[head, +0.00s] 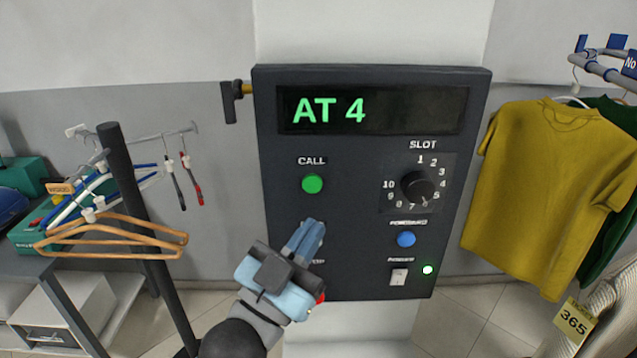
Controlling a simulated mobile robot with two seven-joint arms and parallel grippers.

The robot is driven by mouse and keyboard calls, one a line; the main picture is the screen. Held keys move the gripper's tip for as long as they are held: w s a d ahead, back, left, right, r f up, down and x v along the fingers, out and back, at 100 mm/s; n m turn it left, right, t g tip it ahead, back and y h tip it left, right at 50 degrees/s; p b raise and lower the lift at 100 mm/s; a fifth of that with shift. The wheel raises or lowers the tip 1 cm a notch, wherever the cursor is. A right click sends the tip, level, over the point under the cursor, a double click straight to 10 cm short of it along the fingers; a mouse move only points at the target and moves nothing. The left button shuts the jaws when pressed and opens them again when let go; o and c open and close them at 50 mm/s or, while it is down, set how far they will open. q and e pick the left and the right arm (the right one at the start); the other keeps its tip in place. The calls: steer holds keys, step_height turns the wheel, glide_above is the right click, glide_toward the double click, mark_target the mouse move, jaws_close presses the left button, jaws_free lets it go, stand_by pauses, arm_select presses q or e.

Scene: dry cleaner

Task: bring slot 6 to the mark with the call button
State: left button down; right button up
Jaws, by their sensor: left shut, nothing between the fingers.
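The dark control panel (370,240) on a pale column faces me. Its display (375,110) reads "AT 4" in green. The green CALL button (312,184) sits at the left under its label. The SLOT dial (417,187), numbered around its rim, is at the right; its pointer seems turned to the lower right, but I cannot tell the exact number. My left gripper (314,229) is shut and empty, its fingertips below the CALL button and apart from it in the picture. It hides part of the panel's lower left, including most of a red button (321,297) under a label ending "OP".
A blue button (406,239), a white rocker switch (398,277) and a lit lamp (428,270) are at the panel's lower right. A yellow shirt (545,190) hangs at the right. A rack with wooden hangers (115,235) stands at the left.

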mark_target(312, 184)
arm_select(q)
steer(key=shift+a, duration=0.1)
steer(key=shift+w+b, duration=0.45)
steer(key=shift+w, duration=3.95)
steer(key=shift+w, duration=0.1)
steer(key=shift+w, duration=0.35)
